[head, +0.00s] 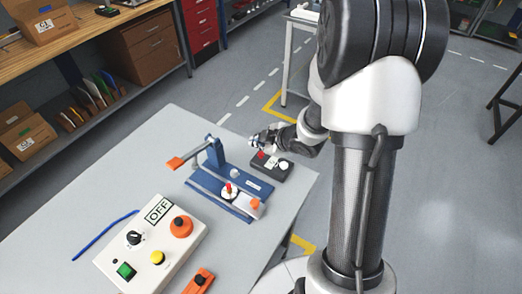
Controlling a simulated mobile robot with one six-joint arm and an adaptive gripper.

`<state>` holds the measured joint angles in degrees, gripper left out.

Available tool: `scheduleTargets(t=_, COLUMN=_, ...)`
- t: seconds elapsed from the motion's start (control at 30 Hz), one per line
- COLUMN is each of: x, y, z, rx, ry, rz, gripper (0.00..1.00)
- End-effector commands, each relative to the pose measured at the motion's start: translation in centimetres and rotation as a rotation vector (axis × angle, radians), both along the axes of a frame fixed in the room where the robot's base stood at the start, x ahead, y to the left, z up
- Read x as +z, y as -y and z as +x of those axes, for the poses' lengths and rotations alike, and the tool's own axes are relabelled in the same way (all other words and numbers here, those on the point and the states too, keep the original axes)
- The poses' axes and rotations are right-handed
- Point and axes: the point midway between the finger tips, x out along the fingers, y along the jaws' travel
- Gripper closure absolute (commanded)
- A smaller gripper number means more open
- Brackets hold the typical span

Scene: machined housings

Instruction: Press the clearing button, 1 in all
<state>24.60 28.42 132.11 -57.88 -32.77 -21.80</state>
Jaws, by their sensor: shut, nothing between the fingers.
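A small black box (268,174) lies on the table near its right edge, with a round white button (284,166), a red part (262,154) and a small pale label. I cannot read which button is the clearing button. My gripper (254,142) is shut and empty, just behind and above the black box's far left end. From this view I cannot tell whether it touches the box. A white control box (135,257) at the front carries an "OFF" sign, a black knob (134,237), a green button (125,271), a yellow button (157,258) and an orange-red button (181,226).
A blue fixture (207,190) with an upright post and orange-handled lever (175,163) stands left of the black box. A blue cable (104,234) and an orange device (200,281) lie on the grey table (160,140). The table's far left is clear.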

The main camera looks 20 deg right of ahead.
Motion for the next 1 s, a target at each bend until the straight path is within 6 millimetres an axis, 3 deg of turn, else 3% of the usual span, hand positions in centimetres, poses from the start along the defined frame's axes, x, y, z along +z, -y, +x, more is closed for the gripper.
scheduleTargets(t=0.03, x=1.0, y=0.0, z=0.0, rx=-0.001, ry=0.001, rz=0.000, gripper=1.00)
scheduleTargets(t=0.33, x=3.7, y=0.0, z=0.0, rx=-0.001, ry=0.001, rz=0.000, gripper=1.00)
scheduleTargets(t=1.0, x=3.6, y=0.0, z=0.0, rx=0.000, ry=0.000, rz=0.000, gripper=1.00)
